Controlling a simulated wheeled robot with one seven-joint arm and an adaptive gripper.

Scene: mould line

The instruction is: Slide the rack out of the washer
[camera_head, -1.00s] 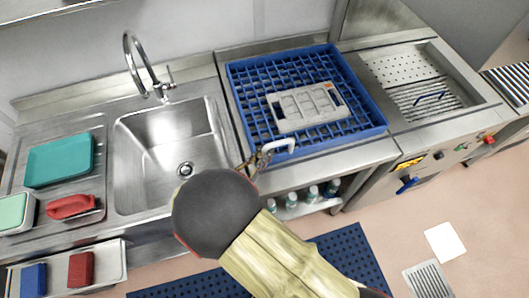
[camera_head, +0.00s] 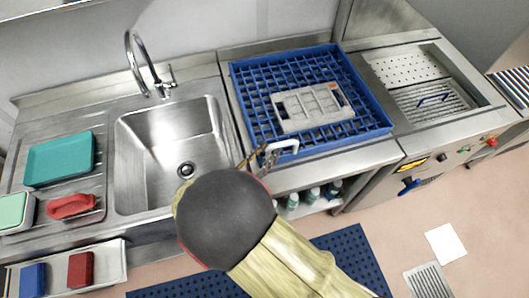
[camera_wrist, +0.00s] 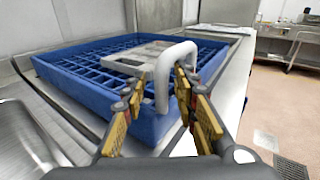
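The blue rack (camera_head: 372,126), a shallow open grid crate, sits on the steel counter between the sink and a recessed steel bay (camera_head: 470,80) with a control panel, which looks like the washer. A grey sectioned piece (camera_head: 310,105) lies in the rack. A white U-shaped handle (camera_head: 283,147) stands at the rack's front left; it also shows in the wrist view (camera_wrist: 162,82). My gripper (camera_wrist: 160,115) is open at the handle. Its yellow fingers are apart, with the handle's near leg between or just beyond them; I cannot tell whether they touch. The right finger hides part of the handle.
The sink (camera_head: 175,150) with its tap (camera_head: 140,65) is left of the rack. A teal tray (camera_head: 60,158) and a red item (camera_head: 71,206) lie on the drainer. Bottles (camera_head: 313,194) stand on a shelf below. A blue mat (camera_head: 345,245) lies on the floor.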

